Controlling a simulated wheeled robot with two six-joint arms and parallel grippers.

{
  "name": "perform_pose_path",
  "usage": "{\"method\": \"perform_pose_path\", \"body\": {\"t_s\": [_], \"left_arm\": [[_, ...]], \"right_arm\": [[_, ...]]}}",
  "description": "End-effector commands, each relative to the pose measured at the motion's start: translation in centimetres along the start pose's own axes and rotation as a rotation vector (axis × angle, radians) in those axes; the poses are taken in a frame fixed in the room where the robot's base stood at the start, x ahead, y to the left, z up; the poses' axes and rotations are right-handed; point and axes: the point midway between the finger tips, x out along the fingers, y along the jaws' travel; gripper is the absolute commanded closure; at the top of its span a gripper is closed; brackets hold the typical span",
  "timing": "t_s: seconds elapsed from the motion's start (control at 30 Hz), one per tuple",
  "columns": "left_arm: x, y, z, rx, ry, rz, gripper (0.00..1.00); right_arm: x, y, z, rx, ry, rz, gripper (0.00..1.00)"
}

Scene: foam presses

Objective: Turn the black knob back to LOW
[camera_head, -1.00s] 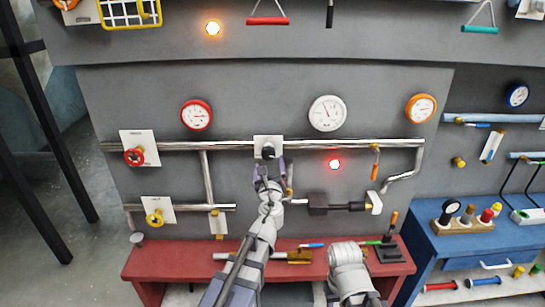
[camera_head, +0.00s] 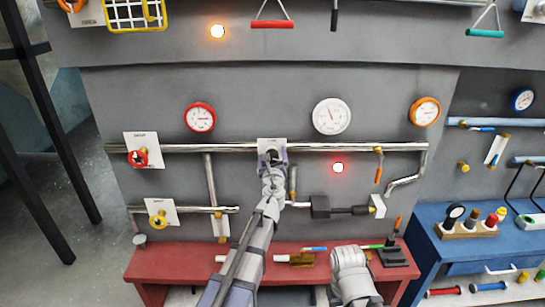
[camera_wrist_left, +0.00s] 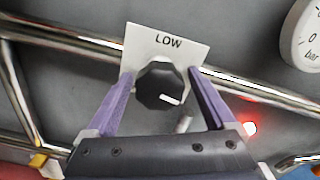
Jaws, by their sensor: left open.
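The black knob (camera_wrist_left: 154,83) is faceted and sits on a white plate (camera_wrist_left: 140,42) marked LOW at its top. Its white pointer mark faces the lower right, away from the LOW label. My left gripper (camera_wrist_left: 160,74) is open, with one purple finger on each side of the knob. Gaps show between the fingers and the knob, and I see no firm contact. In the head view, the left gripper (camera_head: 272,166) reaches up to the plate (camera_head: 272,143) and largely covers the knob. My right gripper is not in view; only part of that arm shows at the bottom.
A horizontal steel pipe (camera_head: 350,147) runs beside the plate. A red lamp (camera_head: 338,168) glows to the right, and a white gauge (camera_head: 331,116) is above right. A red valve wheel (camera_head: 138,158) is to the left. A red bench (camera_head: 180,262) stands below.

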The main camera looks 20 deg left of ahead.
Motion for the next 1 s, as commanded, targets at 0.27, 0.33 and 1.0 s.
{"method": "perform_pose_path", "body": {"t_s": [0.27, 0.33, 1.0], "left_arm": [[-0.04, 0.0, 0.0, 0.0, 0.0, 0.0, 0.35], [-0.05, -0.01, 0.0, 0.0, 0.0, 0.0, 0.43], [-0.06, -0.01, 0.0, -0.013, 0.0, 0.0, 0.97]], "right_arm": [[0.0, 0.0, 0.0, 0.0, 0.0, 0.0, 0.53], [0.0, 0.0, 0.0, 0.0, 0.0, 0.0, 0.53], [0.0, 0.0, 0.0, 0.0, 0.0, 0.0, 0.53]]}}
